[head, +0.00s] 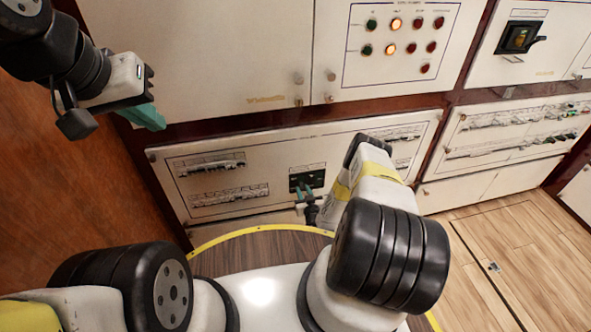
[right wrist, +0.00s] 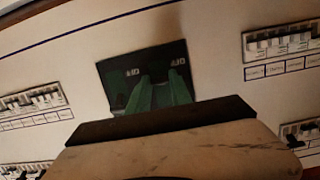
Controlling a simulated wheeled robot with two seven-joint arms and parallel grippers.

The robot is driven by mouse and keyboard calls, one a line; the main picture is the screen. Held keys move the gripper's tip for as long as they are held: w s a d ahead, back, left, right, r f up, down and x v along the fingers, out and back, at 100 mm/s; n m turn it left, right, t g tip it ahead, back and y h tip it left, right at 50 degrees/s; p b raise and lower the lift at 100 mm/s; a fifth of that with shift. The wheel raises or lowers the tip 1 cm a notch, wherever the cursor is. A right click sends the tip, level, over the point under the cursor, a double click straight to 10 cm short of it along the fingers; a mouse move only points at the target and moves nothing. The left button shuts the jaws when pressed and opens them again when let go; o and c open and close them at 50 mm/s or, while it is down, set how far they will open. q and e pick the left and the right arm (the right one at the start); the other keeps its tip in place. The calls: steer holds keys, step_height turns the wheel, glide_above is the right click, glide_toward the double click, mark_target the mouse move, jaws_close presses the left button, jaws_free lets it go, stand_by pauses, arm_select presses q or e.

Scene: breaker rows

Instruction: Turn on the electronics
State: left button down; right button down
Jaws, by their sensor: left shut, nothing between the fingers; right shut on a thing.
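A white lower breaker panel (head: 240,158) has rows of small white switches, with a dark switch block (head: 308,177) at its centre. In the right wrist view the dark switch block (right wrist: 116,76) fills the space ahead of the green fingers. My right gripper (head: 306,195) is at this block, its fingers shut on the block's switch; the fingers hide the gripped part. It also shows in the right wrist view (right wrist: 162,92). My left gripper (head: 145,116) is shut and empty at the upper left, in front of the upper cabinet.
An indicator panel (head: 403,44) with lit and unlit lamps is above. Another breaker panel (head: 510,128) and a dark rotary-type switch (head: 520,38) are at right. Switch rows (right wrist: 282,42) flank the block. A wooden wall (head: 60,170) bounds the left; wooden floor (head: 500,240) is clear at right.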

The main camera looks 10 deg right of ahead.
mark_target(303, 189)
steer(key=r+g, duration=0.2)
steer(key=g, duration=0.1)
steer(key=r+g, duration=0.1)
steer(key=g, duration=0.1)
steer(key=shift+w, duration=0.25)
steer(key=shift+w+r+g, duration=0.15)
steer(key=shift+r+g, duration=0.05)
steer(key=shift+g, duration=0.65)
steer(key=shift+w+r+g, duration=0.1)
steer(key=shift+r+g, duration=0.15)
steer(key=shift+g, duration=0.55)
steer(key=shift+w+r+g, duration=0.15)
steer(key=shift+r+g, duration=0.05)
steer(key=shift+g, duration=0.65)
steer(key=c, duration=1.2)
jaws_free()
steer(key=shift+o, duration=0.2)
steer(key=v, duration=0.7)
steer(key=shift+a+r, duration=0.2)
steer(key=shift+r, duration=0.25)
